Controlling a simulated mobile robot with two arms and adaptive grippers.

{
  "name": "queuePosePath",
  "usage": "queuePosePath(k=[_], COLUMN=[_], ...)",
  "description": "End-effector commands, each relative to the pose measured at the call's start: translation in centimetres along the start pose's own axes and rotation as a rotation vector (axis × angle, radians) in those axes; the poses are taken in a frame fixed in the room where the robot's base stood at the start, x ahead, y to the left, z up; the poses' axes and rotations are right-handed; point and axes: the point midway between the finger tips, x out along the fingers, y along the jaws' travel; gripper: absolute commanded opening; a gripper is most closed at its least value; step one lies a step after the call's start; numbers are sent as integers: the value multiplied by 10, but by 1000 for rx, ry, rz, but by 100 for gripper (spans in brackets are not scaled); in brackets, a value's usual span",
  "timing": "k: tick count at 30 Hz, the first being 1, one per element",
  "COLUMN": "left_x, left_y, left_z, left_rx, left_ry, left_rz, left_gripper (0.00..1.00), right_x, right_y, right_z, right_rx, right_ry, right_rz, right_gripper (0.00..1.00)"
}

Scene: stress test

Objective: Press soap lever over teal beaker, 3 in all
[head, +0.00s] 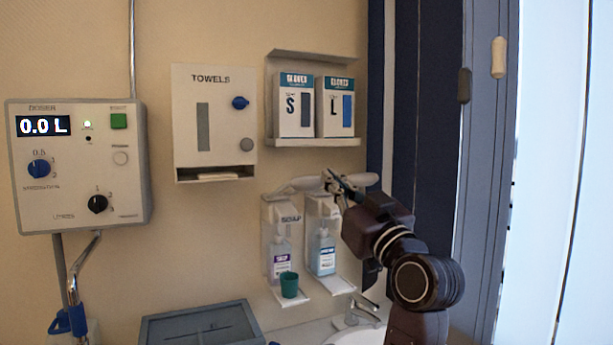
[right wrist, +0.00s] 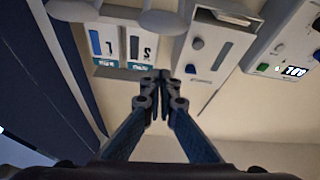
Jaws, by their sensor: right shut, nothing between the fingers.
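The soap dispenser (head: 267,227), marked SOAP, hangs on the wall with a purple-labelled bottle (head: 281,262). Its pale lever (head: 296,184) juts out at the top. The teal beaker (head: 289,285) stands upright on the tray below this dispenser, in front of the bottle. My right gripper (head: 335,182) is shut and empty, at lever height in front of the second dispenser beside it. I cannot tell whether it touches a lever. In the right wrist view its fingertips (right wrist: 161,76) are together, and two rounded pale lever ends show at the top. My left gripper is out of view.
The second dispenser holds a blue-labelled bottle (head: 323,253) and has its own lever (head: 366,179). A glove shelf (head: 312,142) is just above the levers. A towel box (head: 213,123) and a doser panel (head: 77,165) reading 0.0 L are left. A tap (head: 352,314) stands below.

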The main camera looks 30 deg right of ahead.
Motion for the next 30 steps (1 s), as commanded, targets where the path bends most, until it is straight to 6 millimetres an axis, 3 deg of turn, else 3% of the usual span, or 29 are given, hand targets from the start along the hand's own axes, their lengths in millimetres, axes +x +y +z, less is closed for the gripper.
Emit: queuePosePath(k=[6,9,14,20,26,30], left_x=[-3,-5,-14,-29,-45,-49], left_y=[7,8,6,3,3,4], left_z=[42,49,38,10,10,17], left_rx=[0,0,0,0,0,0], left_ry=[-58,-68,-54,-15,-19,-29], left_rz=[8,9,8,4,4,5], left_gripper=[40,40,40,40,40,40], right_x=[0,4,23,64,101,94], right_y=[0,0,-1,0,-1,-1], right_z=[1,0,-1,-2,-2,21], right_rx=[0,1,4,5,4,3], right_ry=[-2,-2,-4,-5,-5,-7], right_rz=[-1,-1,-2,-2,-3,-2], right_gripper=[0,0,0,0,0,0])
